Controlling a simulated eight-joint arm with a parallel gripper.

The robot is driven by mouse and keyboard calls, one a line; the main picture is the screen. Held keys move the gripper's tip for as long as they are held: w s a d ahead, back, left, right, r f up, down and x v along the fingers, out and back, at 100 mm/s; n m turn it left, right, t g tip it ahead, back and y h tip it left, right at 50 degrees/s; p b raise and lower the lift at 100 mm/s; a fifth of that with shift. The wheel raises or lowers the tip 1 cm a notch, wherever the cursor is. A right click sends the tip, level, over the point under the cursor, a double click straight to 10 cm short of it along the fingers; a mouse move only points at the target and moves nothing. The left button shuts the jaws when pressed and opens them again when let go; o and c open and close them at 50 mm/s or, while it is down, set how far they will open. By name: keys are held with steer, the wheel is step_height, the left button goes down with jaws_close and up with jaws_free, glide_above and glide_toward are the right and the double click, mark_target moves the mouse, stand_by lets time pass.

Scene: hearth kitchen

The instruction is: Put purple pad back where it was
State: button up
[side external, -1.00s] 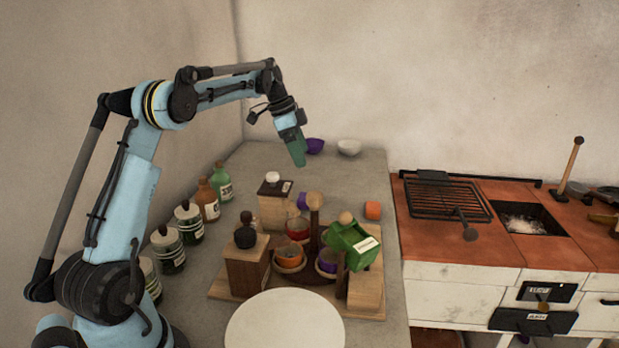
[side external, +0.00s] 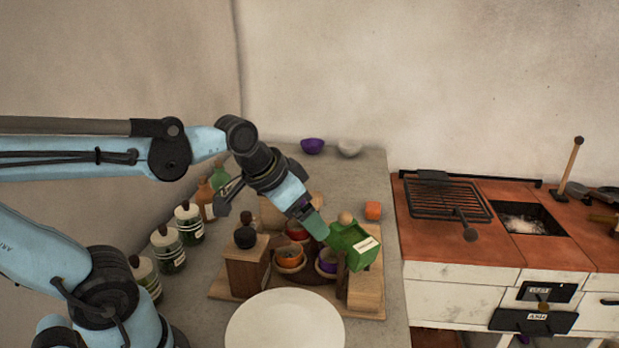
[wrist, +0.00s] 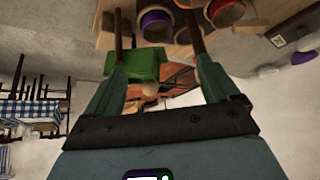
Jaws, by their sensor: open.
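No thing is clearly a purple pad. A small purple block stood behind the caddy a second ago; my gripper now covers its place. A purple cup (side external: 327,262) sits in the wooden caddy and also shows in the wrist view (wrist: 156,26). A purple bowl (side external: 312,146) stands at the counter's back. My gripper (side external: 317,226) is open, tilted down to the right, its tips beside the green box (side external: 350,246). In the wrist view, the green box (wrist: 135,65) appears between the open fingers (wrist: 161,64); contact cannot be told.
A white plate (side external: 285,322) lies in front of the caddy. Jars (side external: 168,250) line the left side. The stove (side external: 447,245) is at right. The counter's back middle is clear.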

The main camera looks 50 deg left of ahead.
steer(key=shift+s+d+f+n+t, duration=0.2)
steer(key=shift+s+d+f, duration=0.2)
steer(key=shift+s+f, duration=0.2)
steer(key=shift+s+d+f+n+t, duration=0.2)
steer(key=shift+s+d+f, duration=0.15)
steer(key=shift+s+f, duration=0.25)
steer(key=shift+r, duration=0.1)
stand_by(0.4)
